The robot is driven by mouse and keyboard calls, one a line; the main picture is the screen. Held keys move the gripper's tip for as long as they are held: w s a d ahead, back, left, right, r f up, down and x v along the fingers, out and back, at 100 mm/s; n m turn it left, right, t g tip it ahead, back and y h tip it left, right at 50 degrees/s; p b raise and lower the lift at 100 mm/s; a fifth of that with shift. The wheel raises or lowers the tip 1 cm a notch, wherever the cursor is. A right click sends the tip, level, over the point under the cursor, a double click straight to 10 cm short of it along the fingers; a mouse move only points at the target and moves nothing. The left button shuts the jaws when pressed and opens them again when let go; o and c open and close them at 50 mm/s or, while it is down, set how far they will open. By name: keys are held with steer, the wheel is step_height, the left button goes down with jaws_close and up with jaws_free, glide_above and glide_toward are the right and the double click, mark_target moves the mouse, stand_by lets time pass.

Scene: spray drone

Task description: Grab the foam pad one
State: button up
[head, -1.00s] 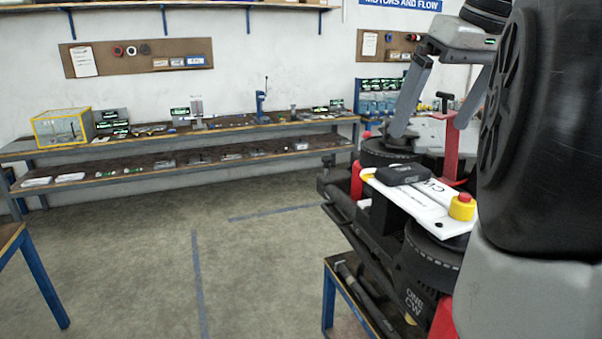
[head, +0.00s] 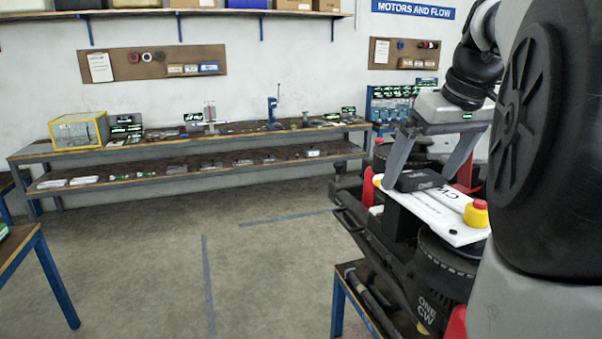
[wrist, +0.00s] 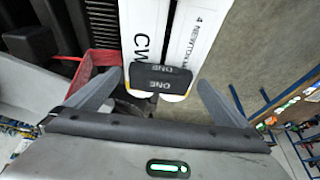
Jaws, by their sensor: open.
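The foam pad one is a small black block marked ONE. It lies on a white lettered board (head: 458,216) on the dark machine in the head view (head: 418,181), and it is at the centre of the wrist view (wrist: 160,79). My gripper (head: 421,180) is open and points down at the pad. In the wrist view my gripper (wrist: 160,84) has one finger on each side of the pad, with gaps between. I cannot tell exactly how far the fingertips are above the board.
A yellow-and-red button (head: 476,213) stands on the board, right of the pad. A red part (wrist: 92,75) is by the left finger in the wrist view. A long bench (head: 190,145) stands along the wall. Open floor (head: 140,250) lies left of the machine.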

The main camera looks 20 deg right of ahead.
steer(key=shift+c, duration=0.4)
steer(key=c, duration=1)
steer(key=shift+c, duration=0.2)
steer(key=shift+r, duration=0.1)
